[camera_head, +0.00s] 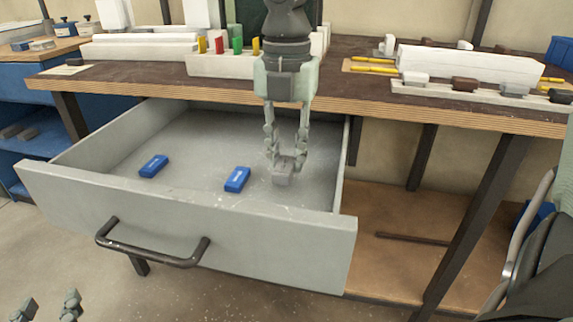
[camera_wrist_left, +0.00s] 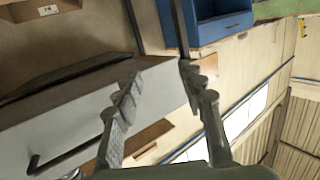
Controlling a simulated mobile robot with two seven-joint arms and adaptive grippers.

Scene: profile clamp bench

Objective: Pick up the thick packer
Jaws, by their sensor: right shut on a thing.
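A small grey block (camera_head: 284,176) is in the open drawer at its right side. My right gripper (camera_head: 287,164) points down into the drawer with its fingertips shut on this block, hiding part of it. I cannot tell whether the block touches the drawer floor. Two blue blocks with pale labels lie flat in the drawer, one in the middle (camera_head: 237,179) and one at the left (camera_head: 154,166). No writing is readable, so I cannot tell which block is the thick packer. My left gripper (camera_head: 46,303) is low at the bottom left, open and empty; its spread fingers show in the left wrist view (camera_wrist_left: 160,85).
The drawer (camera_head: 190,222) is pulled out below the workbench (camera_head: 350,100), its dark handle (camera_head: 150,250) facing me. Racks and coloured pegs (camera_head: 237,44) stand on the bench. A low wooden shelf (camera_head: 400,225) is at the right.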

